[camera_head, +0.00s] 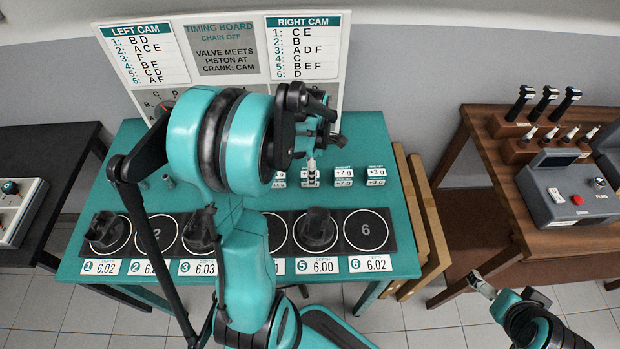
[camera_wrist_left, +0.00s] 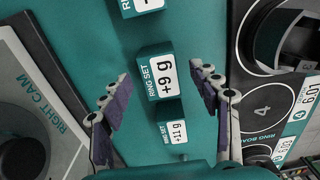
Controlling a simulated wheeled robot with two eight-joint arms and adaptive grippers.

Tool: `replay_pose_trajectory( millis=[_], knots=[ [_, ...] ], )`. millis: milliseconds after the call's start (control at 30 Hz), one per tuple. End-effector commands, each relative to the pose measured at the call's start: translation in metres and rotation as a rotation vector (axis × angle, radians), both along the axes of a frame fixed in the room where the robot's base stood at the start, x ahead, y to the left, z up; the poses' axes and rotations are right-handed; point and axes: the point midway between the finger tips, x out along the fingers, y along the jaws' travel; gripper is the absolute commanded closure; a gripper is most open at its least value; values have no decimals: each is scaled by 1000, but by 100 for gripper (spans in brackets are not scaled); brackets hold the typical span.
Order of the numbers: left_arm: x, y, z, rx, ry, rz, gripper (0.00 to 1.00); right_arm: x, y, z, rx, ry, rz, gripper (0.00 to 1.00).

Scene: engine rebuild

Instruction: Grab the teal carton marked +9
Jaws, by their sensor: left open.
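The teal carton marked +9 g (camera_wrist_left: 157,80) stands on the teal surface in the left wrist view, with its white label reading sideways. My left gripper (camera_wrist_left: 160,86) is open and empty, with one finger on each side of this carton and visible space at both sides. In the head view my left gripper (camera_head: 311,165) is over the carton rows at the back of the teal table; I cannot read the +9 mark there. My right gripper (camera_head: 480,285) is at the lower right, away from the table, too small to tell its jaw state.
A +11 g carton (camera_wrist_left: 171,128) stands close to the +9 carton, between the fingers. Another teal carton (camera_wrist_left: 141,7) is at the top edge. Cartons marked +7 g (camera_head: 343,173) and +3 g (camera_head: 376,171) stand to the right. A ring board (camera_head: 240,258) lies along the front.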

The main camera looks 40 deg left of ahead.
Motion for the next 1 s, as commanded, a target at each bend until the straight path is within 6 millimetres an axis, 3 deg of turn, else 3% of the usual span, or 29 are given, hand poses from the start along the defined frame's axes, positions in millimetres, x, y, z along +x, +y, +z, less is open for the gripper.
replay_pose_trajectory(
  millis=[33,200,433,467,633,667,1000],
  knots=[
    [0,0,-12,0,0,-1,38,0,0,-8,0,0,0,0],
    [1,0,-35,1,-1,-1,38,0,0,-17,0,0,0,0],
    [0,0,-36,1,-1,-2,38,0,0,-16,0,0,0,0],
    [0,0,-36,1,-1,-2,43,0,0,-16,0,0,0,0],
    [0,0,-36,1,-1,-2,88,0,0,-16,0,0,0,0],
    [0,0,-36,1,-1,-2,92,0,0,-16,0,0,0,0],
    [0,0,-33,1,-1,-2,92,0,0,-15,0,0,0,0]
  ],
)
